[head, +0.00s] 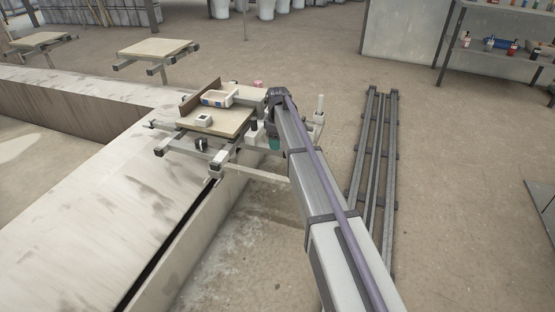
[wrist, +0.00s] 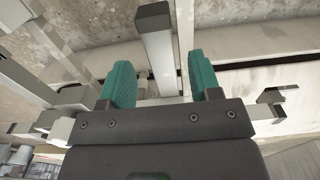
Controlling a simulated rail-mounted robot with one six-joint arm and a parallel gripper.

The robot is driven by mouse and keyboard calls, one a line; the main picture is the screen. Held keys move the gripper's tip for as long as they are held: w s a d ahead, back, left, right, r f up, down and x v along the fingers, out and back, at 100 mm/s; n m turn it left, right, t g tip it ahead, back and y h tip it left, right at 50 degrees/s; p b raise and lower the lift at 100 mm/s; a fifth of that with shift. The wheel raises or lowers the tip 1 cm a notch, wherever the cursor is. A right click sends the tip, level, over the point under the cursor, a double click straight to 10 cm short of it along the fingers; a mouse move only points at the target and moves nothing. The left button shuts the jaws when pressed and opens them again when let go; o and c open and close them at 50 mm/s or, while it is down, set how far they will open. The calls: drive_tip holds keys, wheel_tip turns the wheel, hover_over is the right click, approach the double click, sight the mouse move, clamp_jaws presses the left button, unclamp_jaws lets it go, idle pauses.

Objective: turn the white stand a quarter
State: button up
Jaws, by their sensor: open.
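The white stand (head: 218,158) is a pale frame with several bars sticking out, near the middle of the head view. It carries a tan board (head: 230,124). My gripper (head: 274,141) is at the stand's right side, partly hidden by my arm. In the wrist view its two teal fingers (wrist: 160,68) are apart. A pale bar with a dark end cap (wrist: 154,40) runs between them in the picture. The fingers look clear of the bar; I cannot tell its exact depth between them.
On the board are a white tray (head: 219,98), a small white square piece (head: 203,120) and an upright brown panel (head: 200,96). A long pale wall (head: 110,200) with a dark slot lies left. Floor rails (head: 372,160) run at right. Two similar stands (head: 157,48) stand behind.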

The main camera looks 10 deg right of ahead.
wheel_tip(320, 180, down, 4)
drive_tip(key=shift+f+b, duration=0.2)
drive_tip(key=shift+b, duration=1.05)
drive_tip(key=shift+r, duration=0.1)
drive_tip(key=shift+c, duration=0.3)
clamp_jaws()
